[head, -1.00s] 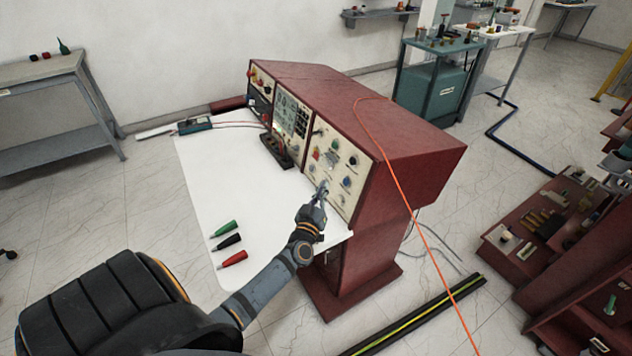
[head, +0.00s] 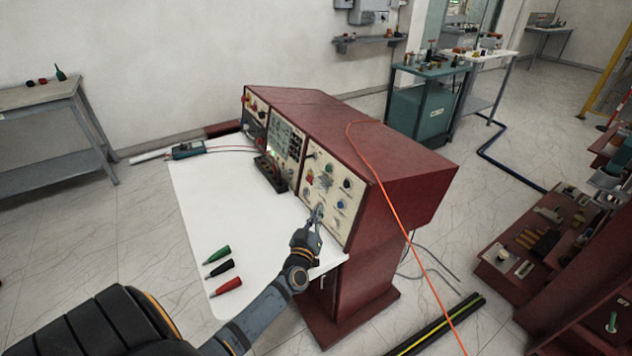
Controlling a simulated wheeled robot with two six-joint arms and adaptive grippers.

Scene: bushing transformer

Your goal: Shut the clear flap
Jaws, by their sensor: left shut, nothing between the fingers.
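The red console (head: 385,170) stands behind a white worktop and carries a cream control panel (head: 345,182) with knobs and coloured buttons. My left gripper (head: 318,212) is shut and empty, its fingertips at the lower part of this panel, among the knobs. I cannot tell whether they touch it. I cannot make out the clear flap; it is too small or see-through here, or hidden by the gripper. My right gripper is not in view.
Green, black and red probes (head: 222,268) lie on the white worktop (head: 195,215). An orange cable (head: 395,205) hangs over the console and down its right side. A small meter (head: 188,150) with leads lies at the worktop's far end.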

